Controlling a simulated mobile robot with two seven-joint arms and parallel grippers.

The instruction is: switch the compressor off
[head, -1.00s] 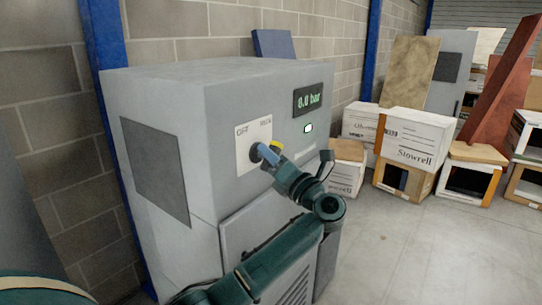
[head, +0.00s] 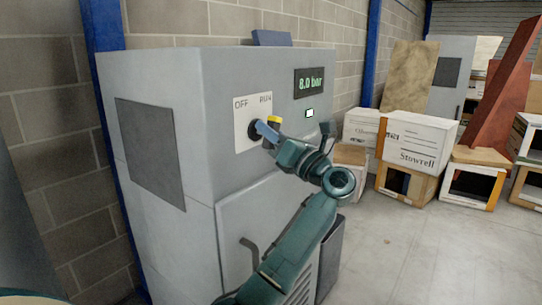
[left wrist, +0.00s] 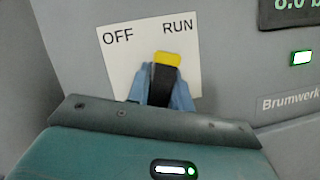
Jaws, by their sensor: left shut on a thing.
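The compressor (head: 240,110) is a tall grey cabinet against the block wall in the head view. Its white switch plate (head: 241,142) is marked OFF on the left and RUN on the right, and shows in the left wrist view (left wrist: 118,62). The black switch handle with a yellow tip (left wrist: 167,58) leans slightly toward RUN. My left gripper (head: 266,131) is shut on this handle, its blue fingers on either side of it. The display (head: 309,82) reads 8.0 bar, with a lit pale lamp (head: 309,113) below it. My right gripper is not in view.
White cartons (head: 418,138) and open-fronted boxes (head: 405,182) stand to the right. A grey cabinet (head: 450,75), a tan board (head: 407,75) and leaning red-brown pieces (head: 500,90) stand behind. The concrete floor (head: 390,260) right of the compressor is clear.

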